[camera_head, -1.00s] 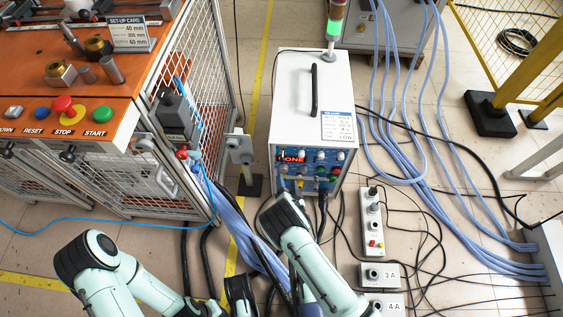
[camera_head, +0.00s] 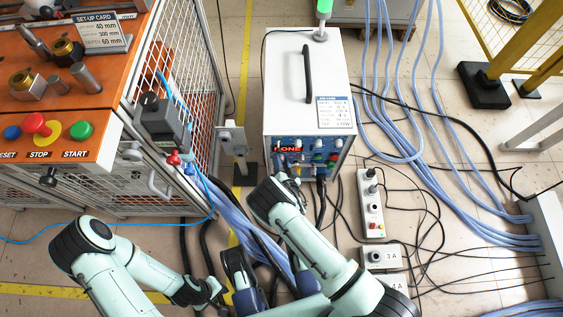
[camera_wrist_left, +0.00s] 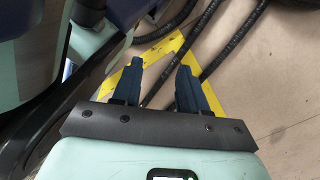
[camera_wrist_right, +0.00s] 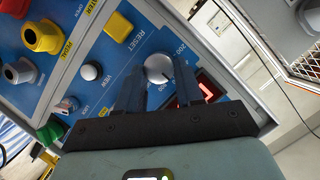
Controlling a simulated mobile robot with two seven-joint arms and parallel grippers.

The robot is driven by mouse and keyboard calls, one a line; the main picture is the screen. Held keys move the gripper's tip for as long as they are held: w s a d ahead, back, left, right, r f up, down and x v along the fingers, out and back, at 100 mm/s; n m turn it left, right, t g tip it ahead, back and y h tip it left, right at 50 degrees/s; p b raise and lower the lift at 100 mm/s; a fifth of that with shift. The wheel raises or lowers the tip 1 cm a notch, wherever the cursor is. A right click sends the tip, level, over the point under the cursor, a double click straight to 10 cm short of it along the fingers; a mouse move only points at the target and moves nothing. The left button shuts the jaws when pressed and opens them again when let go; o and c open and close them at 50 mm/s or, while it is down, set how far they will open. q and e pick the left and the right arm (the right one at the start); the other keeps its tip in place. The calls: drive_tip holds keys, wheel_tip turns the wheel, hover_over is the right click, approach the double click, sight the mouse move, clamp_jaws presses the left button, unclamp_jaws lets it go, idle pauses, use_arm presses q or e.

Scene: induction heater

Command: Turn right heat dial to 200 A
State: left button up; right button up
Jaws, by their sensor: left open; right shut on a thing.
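The induction heater is a white cabinet (camera_head: 285,105) with a blue front panel that bears a red display (camera_head: 288,149) and several knobs. In the right wrist view, a silver round dial (camera_wrist_right: 158,69) sits by a "200" marking, beside the red display (camera_wrist_right: 207,88). My right gripper (camera_wrist_right: 158,77) is shut on this dial, with one dark finger on each side. The dial's exact setting is too small to read. My left gripper (camera_wrist_left: 157,72) is open and empty above the floor, over yellow tape and black cables. In the head view, my right arm covers part of the panel's lower front.
Yellow (camera_wrist_right: 117,27), red and green controls sit close by on the panel. The orange bench (camera_head: 70,105) with its mesh guard stands at the left. Blue and black cables cross the floor. A socket strip (camera_head: 371,200) lies right of the heater.

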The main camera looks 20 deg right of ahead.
drive_tip(key=c, duration=0.3)
use_arm(q)
drive_tip(key=shift+w, duration=0.1)
use_arm(e)
drive_tip(key=shift+w+a+n+g+h, duration=0.1)
drive_tip(key=shift+a+n+g+h, duration=0.2)
drive_tip(key=shift+n+h, duration=1.2)
drive_tip(key=shift+w+a+n+g+h, duration=0.25)
drive_tip(key=shift+n+h, duration=0.5)
drive_tip(key=shift+n, duration=1.4)
drive_tip(key=shift+s+a+n+g+h, duration=0.15)
drive_tip(key=shift+n+g+h, duration=0.2)
drive_tip(key=shift+n+h, duration=1.15)
drive_tip(key=shift+w+n+y, duration=0.1)
drive_tip(key=shift+n+y, duration=0.15)
drive_tip(key=shift+n, duration=0.3)
